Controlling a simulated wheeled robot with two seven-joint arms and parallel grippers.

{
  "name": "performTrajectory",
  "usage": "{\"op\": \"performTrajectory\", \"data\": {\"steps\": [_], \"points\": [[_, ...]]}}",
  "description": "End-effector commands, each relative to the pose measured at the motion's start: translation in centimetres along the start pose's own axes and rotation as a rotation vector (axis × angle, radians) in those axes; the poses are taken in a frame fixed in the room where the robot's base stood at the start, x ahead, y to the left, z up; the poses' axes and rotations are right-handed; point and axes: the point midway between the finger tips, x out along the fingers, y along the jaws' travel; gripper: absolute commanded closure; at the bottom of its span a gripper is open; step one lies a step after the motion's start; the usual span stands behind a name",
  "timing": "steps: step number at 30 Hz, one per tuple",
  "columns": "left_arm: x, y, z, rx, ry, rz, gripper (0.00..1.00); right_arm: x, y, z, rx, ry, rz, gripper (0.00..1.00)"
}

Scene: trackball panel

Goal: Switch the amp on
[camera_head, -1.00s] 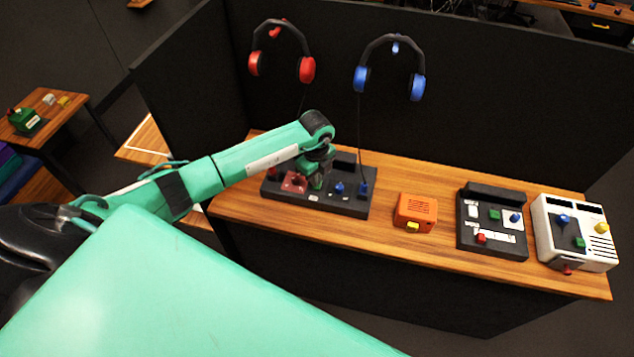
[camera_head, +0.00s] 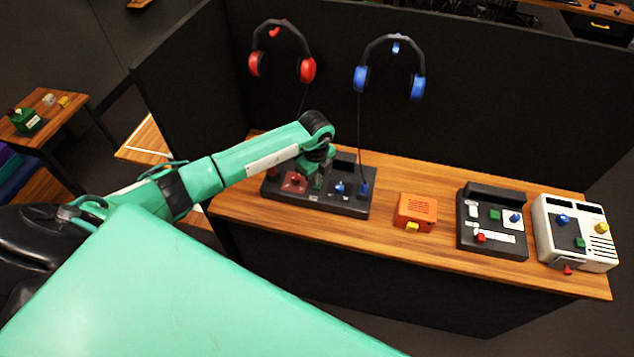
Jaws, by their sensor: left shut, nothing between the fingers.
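A black box with red and blue controls (camera_head: 342,208), which looks like the amp, sits at the left part of the wooden table. A blue knob (camera_head: 340,188) and a blue plug (camera_head: 364,188) show on its right half, and a dark red plate (camera_head: 294,183) on its left half. My left gripper (camera_head: 318,183) points down over the middle of this box, shut and empty. It hides part of the box's top, and I cannot tell whether it touches a control. My right gripper is not in view.
Red headphones (camera_head: 307,69) and blue headphones (camera_head: 417,87) hang on the dark back panel, with cables running down. An orange box (camera_head: 414,209), a black panel (camera_head: 487,246) and a white panel (camera_head: 547,232) stand to the right on the wooden table (camera_head: 380,245).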

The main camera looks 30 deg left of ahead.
Motion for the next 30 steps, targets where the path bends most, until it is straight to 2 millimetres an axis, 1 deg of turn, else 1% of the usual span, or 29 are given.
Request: {"op": "performTrajectory", "data": {"steps": [13, 30], "points": [[0.08, 0.00, 0.00, 0.000, 0.000, 0.000, 1.00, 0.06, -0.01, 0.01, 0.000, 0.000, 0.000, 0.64], [0.94, 0.00, -0.01, 0.000, 0.000, 0.000, 1.00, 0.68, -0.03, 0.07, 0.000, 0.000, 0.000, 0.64]]}}
